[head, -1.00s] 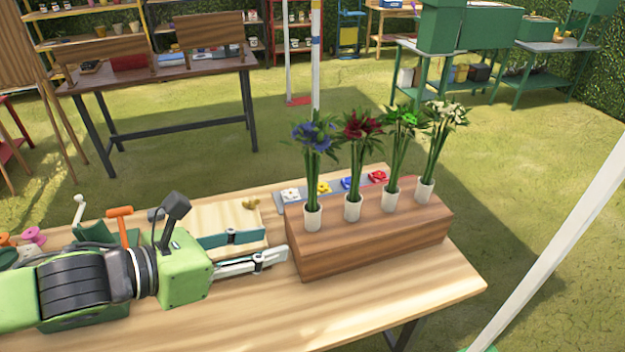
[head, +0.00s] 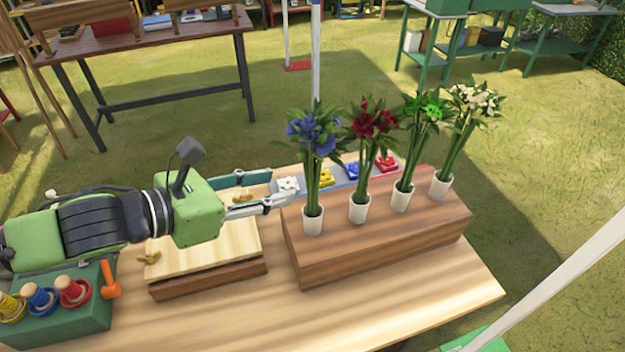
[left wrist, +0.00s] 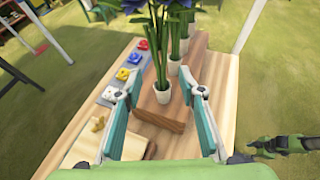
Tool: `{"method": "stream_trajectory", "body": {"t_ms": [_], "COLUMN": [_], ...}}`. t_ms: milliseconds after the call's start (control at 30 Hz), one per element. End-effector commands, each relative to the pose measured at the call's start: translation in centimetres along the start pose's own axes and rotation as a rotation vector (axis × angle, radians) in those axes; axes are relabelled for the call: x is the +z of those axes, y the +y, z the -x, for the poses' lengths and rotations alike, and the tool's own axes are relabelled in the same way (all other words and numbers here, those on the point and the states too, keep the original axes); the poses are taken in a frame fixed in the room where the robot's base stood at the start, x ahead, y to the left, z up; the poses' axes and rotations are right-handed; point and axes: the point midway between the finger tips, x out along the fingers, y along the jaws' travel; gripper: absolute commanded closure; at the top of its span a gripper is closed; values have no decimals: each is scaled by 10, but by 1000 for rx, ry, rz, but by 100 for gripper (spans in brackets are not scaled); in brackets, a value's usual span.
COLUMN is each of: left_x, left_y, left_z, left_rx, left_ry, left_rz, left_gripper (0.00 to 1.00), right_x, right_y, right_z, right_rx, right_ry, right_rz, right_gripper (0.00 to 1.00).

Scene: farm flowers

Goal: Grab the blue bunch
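The blue bunch (head: 315,135) stands upright in a white pot (head: 313,221) at the left end of a wooden block. Its stems and pot (left wrist: 162,92) also show in the left wrist view, with the flower heads partly cut off at the top. My left gripper (head: 279,188) is open and empty, just left of the stems and above the table. In the left wrist view its two teal-padded fingers lie either side of the pot in the picture, apart from it. A green and black part of my right arm (left wrist: 285,145) shows there; its fingers cannot be made out.
Red (head: 372,122), green (head: 427,108) and white (head: 474,98) bunches stand in pots to the right on the wooden block (head: 380,250). A grey tray (head: 338,178) with coloured flower pieces lies behind. A green spool stand (head: 75,325) and wooden board (head: 215,245) are at left.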

Motion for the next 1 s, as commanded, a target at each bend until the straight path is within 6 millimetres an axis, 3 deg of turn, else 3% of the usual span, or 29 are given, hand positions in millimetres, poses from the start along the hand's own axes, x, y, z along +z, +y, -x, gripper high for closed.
{"method": "stream_trajectory", "body": {"t_ms": [200, 567, 800, 1000], "left_x": [1, 5, 8, 7], "left_y": [0, 0, 0, 1], "left_z": [-37, -63, -96, -104], "left_rx": [-2, -1, 0, 2], "left_ry": [-1, -1, 0, 0], "left_rz": [1, 2, 3, 1], "left_gripper": [64, 64, 64, 64], "right_x": [17, -8, -5, -1], "right_y": [-5, -1, -2, 0], "right_z": [2, 7, 16, 17], "right_rx": [-6, -2, -2, 0], "right_ry": [-25, 10, 5, -1], "right_rz": [0, 1, 2, 3], "right_gripper": [60, 60, 60, 60]}}
